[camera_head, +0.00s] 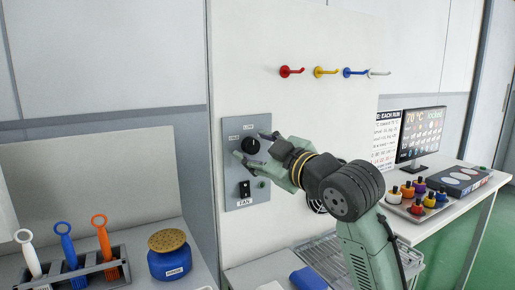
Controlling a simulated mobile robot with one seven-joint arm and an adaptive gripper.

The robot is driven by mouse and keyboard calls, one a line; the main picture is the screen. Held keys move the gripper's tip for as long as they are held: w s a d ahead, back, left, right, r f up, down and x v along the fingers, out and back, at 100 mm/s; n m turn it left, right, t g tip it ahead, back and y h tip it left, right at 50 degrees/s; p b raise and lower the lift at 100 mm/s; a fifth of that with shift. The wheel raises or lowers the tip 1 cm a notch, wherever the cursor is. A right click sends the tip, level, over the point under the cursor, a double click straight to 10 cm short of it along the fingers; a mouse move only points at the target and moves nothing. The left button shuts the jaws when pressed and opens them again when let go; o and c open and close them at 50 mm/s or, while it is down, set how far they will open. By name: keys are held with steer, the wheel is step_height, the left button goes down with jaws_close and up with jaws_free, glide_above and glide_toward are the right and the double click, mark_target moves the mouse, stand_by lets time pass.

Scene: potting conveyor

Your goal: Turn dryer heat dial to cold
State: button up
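The heat dial (250,146) is a round black knob on a grey control panel (232,187) fixed to a pale upright board. A label above it seems to read LOW; another small label to its left is hard to read. The panel's right side beside the dial is partly hidden by my gripper. My gripper (252,145) reaches in from the right, its fingers spread on the upper right and lower left of the dial. I cannot tell whether they touch it. The pointer on the dial is too small to read.
A black FAN switch (245,189) and a green button (262,184) sit below the dial. Red (290,71), yellow (325,72), blue (353,72) and white (378,73) hooks are above. A tool rack (90,270) and blue jar (168,263) stand left; bottles (418,190) and a monitor (421,135) right.

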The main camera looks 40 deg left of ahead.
steer(key=c, duration=1.1)
steer(key=n+b, duration=0.2)
steer(key=n, duration=0.3)
steer(key=shift+n+h, duration=0.3)
steer(key=n, duration=0.5)
steer(key=shift+s+n+t+b, duration=0.1)
steer(key=shift+n+t+b, duration=0.2)
steer(key=shift+n+b, duration=0.1)
steer(key=shift+h, duration=0.3)
steer(key=o, duration=1.2)
